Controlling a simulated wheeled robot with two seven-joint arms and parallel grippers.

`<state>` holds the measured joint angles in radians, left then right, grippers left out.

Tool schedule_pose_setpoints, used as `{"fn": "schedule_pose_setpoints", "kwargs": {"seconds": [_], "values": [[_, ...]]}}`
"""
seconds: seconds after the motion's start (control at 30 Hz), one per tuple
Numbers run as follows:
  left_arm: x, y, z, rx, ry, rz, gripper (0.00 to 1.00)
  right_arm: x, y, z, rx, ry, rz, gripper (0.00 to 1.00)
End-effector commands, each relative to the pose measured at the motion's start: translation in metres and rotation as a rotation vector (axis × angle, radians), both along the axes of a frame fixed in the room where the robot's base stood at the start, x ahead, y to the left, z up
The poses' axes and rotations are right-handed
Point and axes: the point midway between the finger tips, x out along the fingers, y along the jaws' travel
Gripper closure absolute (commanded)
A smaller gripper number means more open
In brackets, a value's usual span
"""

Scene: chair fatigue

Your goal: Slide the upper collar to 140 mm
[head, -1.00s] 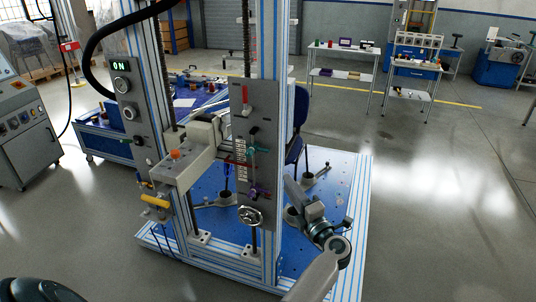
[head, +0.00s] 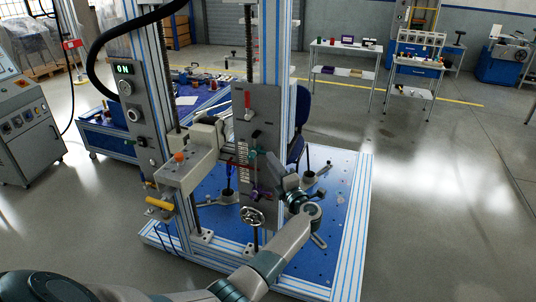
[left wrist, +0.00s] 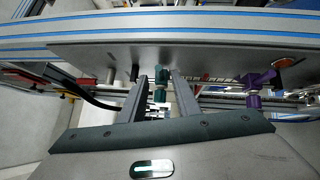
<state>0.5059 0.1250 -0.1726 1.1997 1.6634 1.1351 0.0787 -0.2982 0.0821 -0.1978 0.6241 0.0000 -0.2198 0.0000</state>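A grey upright panel (head: 262,115) on the test frame carries a white scale strip (head: 243,157). A teal collar (head: 252,155), the upper one, sits beside the scale, above a purple collar (head: 254,194). My left gripper (head: 272,160) is just right of the panel, close to the teal collar. In the left wrist view the gripper (left wrist: 160,90) is open, its two fingers apart with the teal collar (left wrist: 161,78) between them in the picture; contact cannot be told. The purple collar (left wrist: 262,90) is right of the fingers there. The scale reading is too small to read. My right gripper is not in view.
A handwheel (head: 252,217) is below the purple collar. A grey block with an orange knob (head: 179,157) juts out at left. A blue chair (head: 298,115) stands behind the frame. Floor at right is clear.

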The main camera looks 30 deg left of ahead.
Motion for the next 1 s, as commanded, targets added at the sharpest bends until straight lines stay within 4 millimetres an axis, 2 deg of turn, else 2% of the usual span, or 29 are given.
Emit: {"fn": "schedule_pose_setpoints", "kwargs": {"seconds": [0.1,0.3,0.7,0.83,1.0], "values": [[0.009,0.016,0.005,0.002,0.001,0.001,0.70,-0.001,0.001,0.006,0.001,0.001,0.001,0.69],[0.019,0.031,0.006,0.002,0.001,0.000,0.70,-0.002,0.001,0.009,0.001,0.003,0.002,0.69],[0.021,0.035,0.006,0.000,0.000,0.001,0.70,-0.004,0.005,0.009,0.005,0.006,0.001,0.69],[0.021,0.035,0.006,0.000,0.000,0.001,1.00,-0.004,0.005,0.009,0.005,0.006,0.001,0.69],[0.021,0.035,0.005,0.000,0.000,0.001,1.00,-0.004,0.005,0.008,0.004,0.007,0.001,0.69]]}}
